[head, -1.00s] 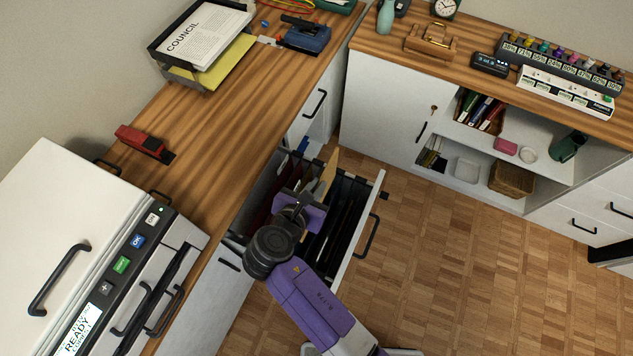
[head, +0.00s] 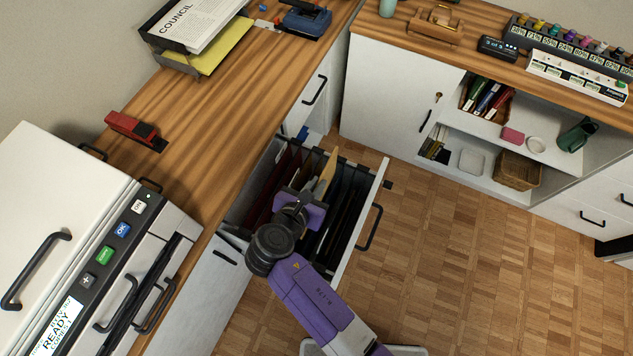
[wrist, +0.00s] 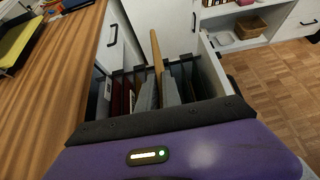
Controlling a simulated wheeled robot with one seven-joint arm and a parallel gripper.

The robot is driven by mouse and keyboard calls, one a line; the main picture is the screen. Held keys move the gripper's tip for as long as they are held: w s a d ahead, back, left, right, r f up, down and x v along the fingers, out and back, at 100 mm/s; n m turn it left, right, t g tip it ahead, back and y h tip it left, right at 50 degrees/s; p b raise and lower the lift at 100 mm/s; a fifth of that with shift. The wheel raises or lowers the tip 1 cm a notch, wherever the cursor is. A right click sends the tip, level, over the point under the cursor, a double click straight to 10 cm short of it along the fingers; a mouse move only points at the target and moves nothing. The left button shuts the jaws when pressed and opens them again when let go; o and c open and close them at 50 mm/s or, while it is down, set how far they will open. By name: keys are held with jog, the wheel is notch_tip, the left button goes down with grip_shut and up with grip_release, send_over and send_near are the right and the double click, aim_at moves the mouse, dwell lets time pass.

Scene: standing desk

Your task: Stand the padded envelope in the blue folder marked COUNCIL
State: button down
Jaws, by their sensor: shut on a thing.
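My gripper (head: 308,203) is over the open drawer and points down into it. It is shut on a tan, upright sheet-like thing, the padded envelope (head: 327,172), which shows edge-on beyond the gripper in the wrist view (wrist: 156,52). The envelope's lower part is hidden among the hanging folders, and I cannot tell which folder it is in or over. Dark red folders (head: 272,187) hang left of it, and grey and dark ones (head: 350,190) hang right of it. No COUNCIL label on a folder is readable, and I cannot pick out the blue folder.
The drawer front (head: 369,210) juts into the free floor (head: 430,260). The wooden desk (head: 215,120) is to the left, with a red stapler (head: 136,130), a paper tray (head: 165,55) holding a COUNCIL sheet, and a white printer (head: 60,190). A shelf cabinet (head: 385,90) stands behind.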

jog(key=shift+f+b, duration=2)
jog(key=shift+f, duration=1.55)
jog(key=c, duration=1.5)
grip_release()
jog(key=shift+o, duration=0.2)
jog(key=v, duration=0.7)
jog(key=shift+s+r, duration=0.2)
jog(key=shift+s, duration=0.1)
jog(key=shift+a, duration=0.1)
